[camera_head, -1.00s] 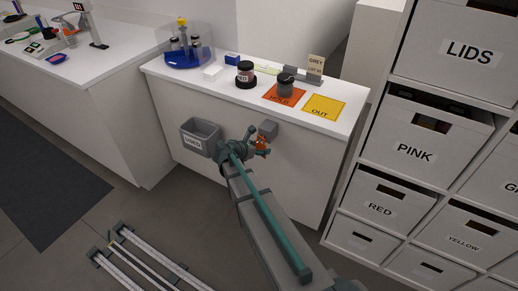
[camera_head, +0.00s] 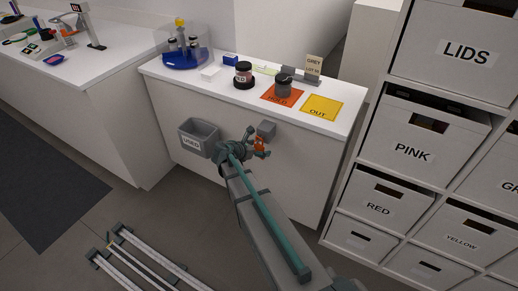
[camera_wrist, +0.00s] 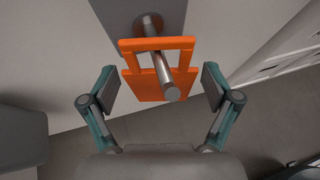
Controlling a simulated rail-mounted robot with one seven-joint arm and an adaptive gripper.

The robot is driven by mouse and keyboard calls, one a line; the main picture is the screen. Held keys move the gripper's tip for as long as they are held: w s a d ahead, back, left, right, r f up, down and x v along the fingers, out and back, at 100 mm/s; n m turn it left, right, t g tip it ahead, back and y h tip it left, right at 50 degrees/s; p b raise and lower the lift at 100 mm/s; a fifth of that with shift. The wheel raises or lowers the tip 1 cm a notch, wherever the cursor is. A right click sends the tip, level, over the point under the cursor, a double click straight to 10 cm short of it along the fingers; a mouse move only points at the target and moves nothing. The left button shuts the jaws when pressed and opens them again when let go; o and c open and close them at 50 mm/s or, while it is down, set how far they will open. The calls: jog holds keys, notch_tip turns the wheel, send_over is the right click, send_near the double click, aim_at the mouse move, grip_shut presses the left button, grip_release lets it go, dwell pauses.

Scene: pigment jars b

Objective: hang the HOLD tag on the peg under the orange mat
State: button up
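The orange HOLD tag (camera_wrist: 160,86) is at the peg (camera_wrist: 166,70) on the grey plate (camera_wrist: 140,12). The peg passes through the tag's window, with the top bar across it and the tag body hanging below. My gripper (camera_wrist: 159,88) is open, one finger on each side of the tag, with gaps between fingers and tag. In the head view the tag (camera_head: 260,145) shows small in front of the cabinet, below the orange mat (camera_head: 270,97). The peg is hidden there by the gripper and tag.
A grey USED bin (camera_head: 198,139) hangs left of my gripper. On the counter above are a dark-lidded jar (camera_head: 284,86) on the orange mat, a RED jar (camera_head: 243,75) and a yellow OUT mat (camera_head: 322,107). Labelled drawers (camera_head: 410,150) stand at the right.

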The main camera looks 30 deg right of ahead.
jog(key=shift+a, duration=0.1)
jog(key=v, duration=1.2)
jog(key=s+a+f+m+g+y, duration=0.3)
jog(key=s+a+f+m+y, duration=0.1)
jog(key=s+f+m, duration=0.6)
jog(key=s+a+f+m+g+y, duration=0.25)
jog(key=s+f+m, duration=0.35)
jog(key=s+f, duration=0.5)
jog(key=s+a+f+m+g+y, duration=0.1)
jog(key=s+f, duration=0.3)
jog(key=s, duration=0.4)
jog(key=s+a+f+m+g+y+p, duration=0.1)
jog(key=s+a+f+m+g+y, duration=0.1)
jog(key=s, duration=0.6)
jog(key=s+a+f+m+g+y, duration=0.2)
jog(key=s+f, duration=0.4)
jog(key=s, duration=0.3)
jog(key=shift+m+p, duration=0.4)
jog(key=shift+w+a, duration=0.1)
jog(key=shift+a, duration=0.05)
